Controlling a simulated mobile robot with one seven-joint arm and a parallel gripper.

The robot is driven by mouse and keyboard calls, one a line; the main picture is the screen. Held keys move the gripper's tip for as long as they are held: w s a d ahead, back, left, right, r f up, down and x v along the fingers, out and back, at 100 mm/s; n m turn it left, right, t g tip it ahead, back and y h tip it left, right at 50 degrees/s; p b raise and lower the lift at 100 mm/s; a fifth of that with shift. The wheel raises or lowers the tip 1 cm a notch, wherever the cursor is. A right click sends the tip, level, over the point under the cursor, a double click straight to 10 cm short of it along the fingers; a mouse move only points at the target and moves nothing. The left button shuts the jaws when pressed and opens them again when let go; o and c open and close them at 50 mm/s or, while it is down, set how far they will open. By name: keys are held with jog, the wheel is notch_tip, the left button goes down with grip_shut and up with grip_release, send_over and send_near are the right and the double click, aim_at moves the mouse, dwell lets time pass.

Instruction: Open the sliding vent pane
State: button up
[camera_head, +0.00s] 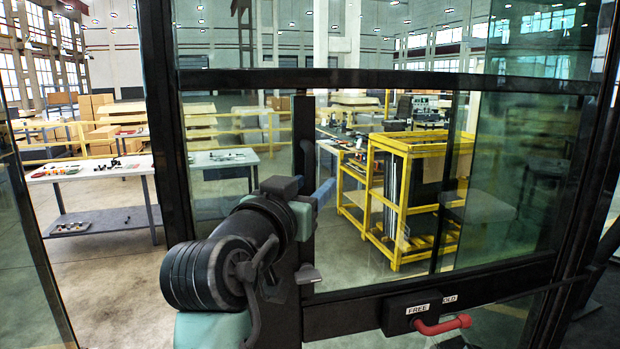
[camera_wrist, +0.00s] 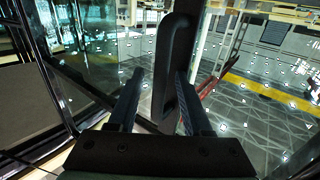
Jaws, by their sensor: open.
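The sliding vent pane (camera_wrist: 102,52) is clear glass in a dark frame. A dark upright bar (camera_head: 305,125), which looks like the pane's edge, stands behind my arm in the head view. In the wrist view a black handle (camera_wrist: 170,62) with a rounded top runs upright between my fingers, closer to the right one. My gripper (camera_wrist: 160,76) is open around the handle, and I cannot tell whether either finger touches it. In the head view my gripper (camera_head: 322,192) is at the bar, partly hidden by my wrist.
A red lever (camera_head: 442,324) sticks out of a dark box labelled "FREE" (camera_head: 408,308) on the lower rail, right of my arm. Dark window frame posts (camera_head: 165,130) stand on both sides.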

jog(key=shift+c, duration=0.2)
grip_shut()
dwell(1.3)
